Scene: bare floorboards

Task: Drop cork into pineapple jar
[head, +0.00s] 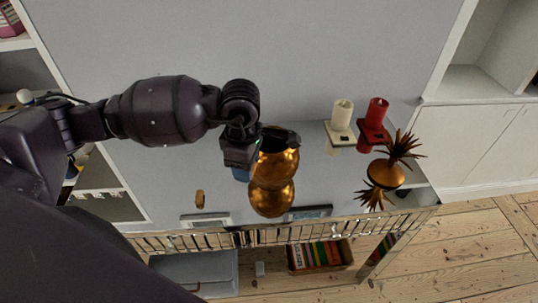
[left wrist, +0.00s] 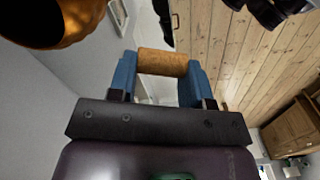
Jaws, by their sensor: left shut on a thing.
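My left gripper (head: 240,174) is shut on the cork (left wrist: 162,62), a tan cylinder held crosswise between the blue fingertips in the left wrist view. A gold piece with spiky brown leaves (head: 390,174), looking like the jar's lid, lies further right. My right gripper is not in view.
A white candle (head: 342,115) and a red candle (head: 376,115) stand on holders behind and right of the jar. The shiny shelf shows reflections below things. A crate of books (head: 320,256) is lower down.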

